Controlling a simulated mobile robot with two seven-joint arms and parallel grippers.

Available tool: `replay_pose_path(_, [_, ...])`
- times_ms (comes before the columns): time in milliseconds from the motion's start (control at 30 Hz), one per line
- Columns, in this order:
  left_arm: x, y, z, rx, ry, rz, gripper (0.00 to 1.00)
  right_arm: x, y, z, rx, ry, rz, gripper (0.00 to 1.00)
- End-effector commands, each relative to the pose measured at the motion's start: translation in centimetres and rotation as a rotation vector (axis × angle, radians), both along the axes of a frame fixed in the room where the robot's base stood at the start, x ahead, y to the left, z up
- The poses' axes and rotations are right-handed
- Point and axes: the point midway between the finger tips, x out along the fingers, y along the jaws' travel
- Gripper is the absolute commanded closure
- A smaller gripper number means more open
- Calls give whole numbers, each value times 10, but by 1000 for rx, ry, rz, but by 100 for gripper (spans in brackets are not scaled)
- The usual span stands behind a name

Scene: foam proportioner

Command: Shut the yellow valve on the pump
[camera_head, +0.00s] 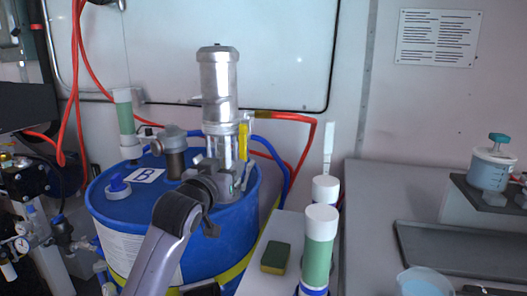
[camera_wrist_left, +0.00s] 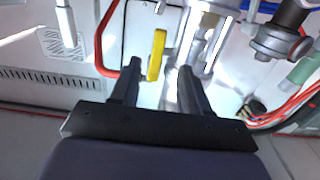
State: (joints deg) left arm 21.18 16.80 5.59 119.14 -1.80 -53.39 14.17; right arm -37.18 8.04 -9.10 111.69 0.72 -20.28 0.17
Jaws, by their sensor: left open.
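The yellow valve (camera_head: 243,141) is a narrow upright handle on the right side of the silver pump (camera_head: 220,85), which stands on the blue drum marked B (camera_head: 111,223). My left arm reaches up in front of the drum to the pump's lower part; its fingers are hard to make out there. In the left wrist view my left gripper (camera_wrist_left: 158,72) is open, and the yellow valve (camera_wrist_left: 157,52) shows between and beyond its two fingertips. There is a gap on both sides of the handle. I cannot tell how deep it sits between the fingers. My right gripper is not in view.
A red hose (camera_head: 312,133) and blue hose (camera_head: 283,160) run close to the pump's right side. A green-and-white cylinder (camera_head: 319,246) and a sponge (camera_head: 275,257) stand front right. A grey tray (camera_head: 455,249) lies on the right counter.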

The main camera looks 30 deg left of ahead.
Motion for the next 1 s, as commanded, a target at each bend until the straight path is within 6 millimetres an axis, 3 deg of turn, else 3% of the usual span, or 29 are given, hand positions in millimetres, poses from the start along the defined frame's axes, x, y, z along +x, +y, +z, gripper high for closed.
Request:
replay_pose_path(233, [5,4,8,-4,-11,7,54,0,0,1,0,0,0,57])
replay_pose_path(700, [56,16,7,-4,-9,7,54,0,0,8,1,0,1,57])
replay_pose_path(1000, [69,19,7,-4,-10,6,54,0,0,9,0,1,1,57])
